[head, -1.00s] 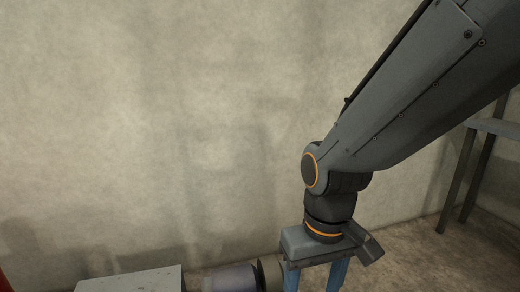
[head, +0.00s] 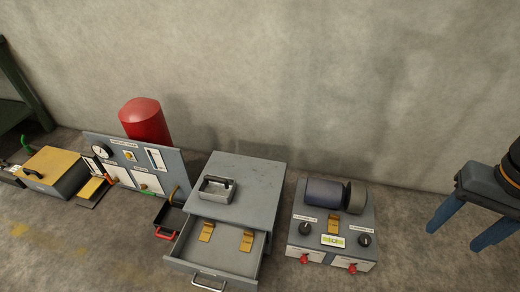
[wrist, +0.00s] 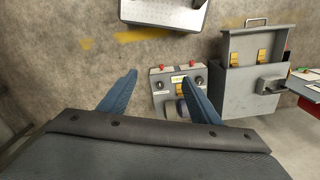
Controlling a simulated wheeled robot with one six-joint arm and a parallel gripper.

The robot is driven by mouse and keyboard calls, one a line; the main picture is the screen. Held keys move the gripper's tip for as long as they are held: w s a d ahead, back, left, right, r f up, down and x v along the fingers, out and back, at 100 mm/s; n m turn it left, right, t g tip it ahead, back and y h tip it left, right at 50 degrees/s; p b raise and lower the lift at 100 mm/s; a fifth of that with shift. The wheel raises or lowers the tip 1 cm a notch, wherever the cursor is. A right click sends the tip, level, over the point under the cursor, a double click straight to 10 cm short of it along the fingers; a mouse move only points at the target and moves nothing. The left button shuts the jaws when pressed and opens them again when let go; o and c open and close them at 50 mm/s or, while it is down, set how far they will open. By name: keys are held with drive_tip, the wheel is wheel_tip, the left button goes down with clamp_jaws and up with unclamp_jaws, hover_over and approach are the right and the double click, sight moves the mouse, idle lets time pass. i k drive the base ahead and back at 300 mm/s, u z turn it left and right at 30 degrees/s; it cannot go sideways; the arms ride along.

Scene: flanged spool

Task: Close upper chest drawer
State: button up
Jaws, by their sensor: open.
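A grey chest (head: 255,172) stands on the floor in the middle of the head view. Its drawer (head: 187,258) is pulled out towards the camera, with a metal handle (head: 209,282) on its front. Two yellow pieces lie inside the drawer. The chest also shows at the right of the wrist view (wrist: 246,82), with the drawer handle (wrist: 256,21) at the top. My gripper (head: 455,235) is at the right edge of the head view, well apart from the chest. Its blue fingers are spread and empty, also in the wrist view (wrist: 158,70). Any lower drawer is hidden.
A grey control box (head: 332,239) with a dark flanged cylinder (head: 325,193) stands between chest and gripper. A gauge panel (head: 130,160), a red cylinder (head: 146,121) and a black-and-red tray (head: 170,218) are left.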

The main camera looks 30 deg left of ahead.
sight(220, 261)
drive_tip(key=u, duration=2.4)
